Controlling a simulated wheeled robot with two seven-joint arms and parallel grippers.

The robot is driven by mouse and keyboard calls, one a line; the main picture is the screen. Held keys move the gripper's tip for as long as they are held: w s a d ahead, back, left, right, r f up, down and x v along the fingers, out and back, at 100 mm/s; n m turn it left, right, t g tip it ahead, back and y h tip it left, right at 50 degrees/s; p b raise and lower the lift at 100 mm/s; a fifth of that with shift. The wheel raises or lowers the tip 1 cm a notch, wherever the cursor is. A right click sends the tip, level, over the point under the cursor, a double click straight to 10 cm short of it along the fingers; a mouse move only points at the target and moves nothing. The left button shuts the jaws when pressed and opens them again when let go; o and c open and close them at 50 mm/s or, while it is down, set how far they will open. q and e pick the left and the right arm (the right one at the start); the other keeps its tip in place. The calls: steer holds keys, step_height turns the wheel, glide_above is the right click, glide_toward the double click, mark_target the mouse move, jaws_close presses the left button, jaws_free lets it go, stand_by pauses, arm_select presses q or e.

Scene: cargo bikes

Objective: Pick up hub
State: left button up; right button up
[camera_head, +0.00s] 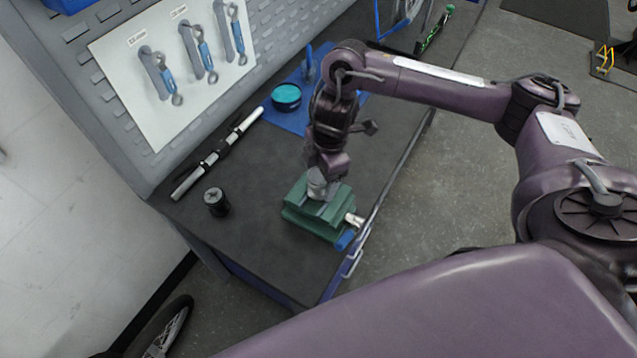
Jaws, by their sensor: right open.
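A short silver cylindrical part (318,184), which looks like the hub, sits upright on top of the green vise (312,214) near the front edge of the workbench. My right gripper (326,170) points down right over this part, with its fingers open close to its top. The fingers partly hide the part, and I cannot tell whether they touch it. My left gripper is not in view.
A pegboard with wrenches (198,48) rises behind. The bench's left front is clear.

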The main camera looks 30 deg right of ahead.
steer(key=f, duration=0.3)
steer(key=shift+w+a+f, duration=0.1)
steer(key=shift+a+f, duration=0.1)
steer(key=shift+f, duration=0.1)
steer(key=c, duration=1.1)
steer(key=shift+c, duration=0.5)
steer(key=shift+r, duration=0.15)
